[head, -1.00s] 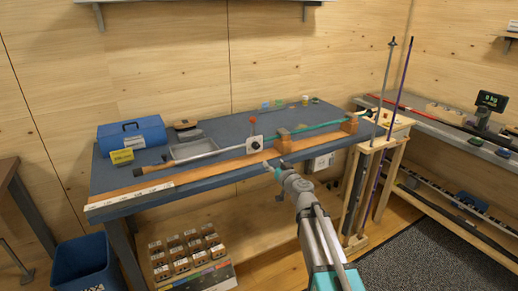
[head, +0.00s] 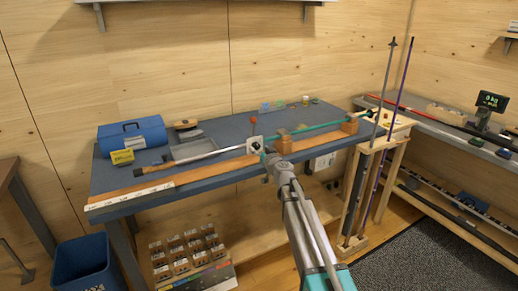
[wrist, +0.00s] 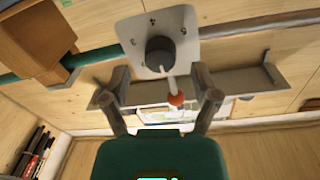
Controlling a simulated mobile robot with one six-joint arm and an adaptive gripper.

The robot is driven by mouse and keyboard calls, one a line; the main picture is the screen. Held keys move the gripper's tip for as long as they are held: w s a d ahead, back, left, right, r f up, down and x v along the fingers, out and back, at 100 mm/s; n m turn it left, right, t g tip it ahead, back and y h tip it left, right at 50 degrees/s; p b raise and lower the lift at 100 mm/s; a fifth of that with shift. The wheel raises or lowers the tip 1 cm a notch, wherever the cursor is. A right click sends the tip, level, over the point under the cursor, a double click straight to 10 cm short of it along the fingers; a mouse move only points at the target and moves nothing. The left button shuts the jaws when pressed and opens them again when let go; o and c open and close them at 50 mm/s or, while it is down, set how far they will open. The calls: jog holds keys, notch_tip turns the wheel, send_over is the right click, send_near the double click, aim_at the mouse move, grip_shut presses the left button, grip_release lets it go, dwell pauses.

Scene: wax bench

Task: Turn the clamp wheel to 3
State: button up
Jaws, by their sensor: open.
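A pale lever with a red ball (wrist: 176,99) comes off the knob, toward the bottom of the wrist view. In the head view the plate (head: 255,140) stands at the bench's front edge with the red ball (head: 253,119) above it. My gripper (wrist: 161,76) is open and empty, one finger on each side of the knob and lever. In the head view my gripper (head: 266,157) is just in front of the plate.
Brown blocks (head: 284,144) beside the plate carry a green bar (head: 316,130). A wooden stand with poles (head: 364,180) is at right.

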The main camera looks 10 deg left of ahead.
jog(key=shift+x, duration=0.95)
jog(key=shift+d, duration=0.1)
grip_shut()
